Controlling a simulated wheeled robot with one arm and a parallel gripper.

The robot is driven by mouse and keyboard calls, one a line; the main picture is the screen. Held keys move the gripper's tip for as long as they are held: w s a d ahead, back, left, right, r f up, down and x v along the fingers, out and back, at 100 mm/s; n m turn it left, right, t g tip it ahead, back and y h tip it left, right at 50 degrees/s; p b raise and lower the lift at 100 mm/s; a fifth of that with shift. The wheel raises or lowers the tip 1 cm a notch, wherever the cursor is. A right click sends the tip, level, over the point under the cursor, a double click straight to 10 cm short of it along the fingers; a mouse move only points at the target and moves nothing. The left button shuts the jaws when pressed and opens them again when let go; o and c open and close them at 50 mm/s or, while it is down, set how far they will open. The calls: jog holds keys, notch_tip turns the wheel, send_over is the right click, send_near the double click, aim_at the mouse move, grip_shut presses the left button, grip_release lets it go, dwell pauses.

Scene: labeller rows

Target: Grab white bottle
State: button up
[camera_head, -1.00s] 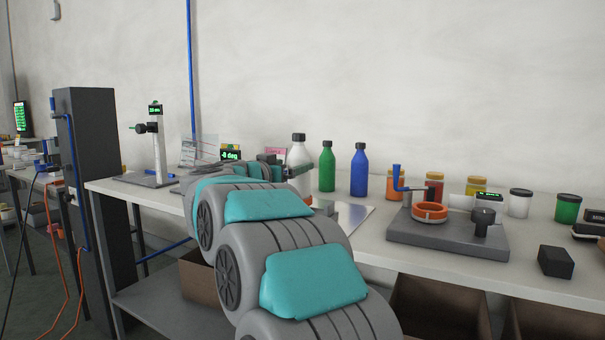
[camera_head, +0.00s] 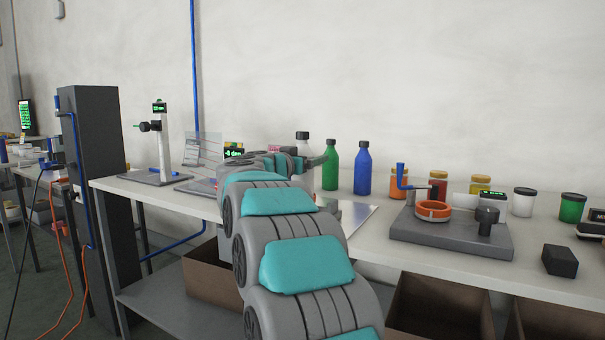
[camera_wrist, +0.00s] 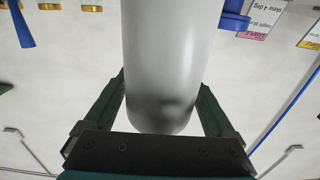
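The white bottle (camera_head: 303,178) with a dark cap stands on the workbench (camera_head: 345,262) in the head view, its lower part hidden behind my arm. In the wrist view its plain pale body (camera_wrist: 165,60) fills the middle, with its rounded end towards my palm. My gripper (camera_wrist: 163,85) has one dark green finger on each side of the bottle. The fingers run up to the bottle's edges, and I cannot tell whether they press on it. In the head view one finger of my gripper (camera_head: 317,160) shows across the bottle's right side.
A green bottle (camera_head: 332,170) and a blue bottle (camera_head: 362,170) stand close to the right. Several jars, such as the orange jar (camera_head: 399,210), and a grey fixture (camera_head: 450,235) stand farther right. A stand (camera_head: 164,150) is at left.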

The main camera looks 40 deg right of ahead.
jog(key=c, duration=1.1)
jog(key=shift+r, duration=0.15)
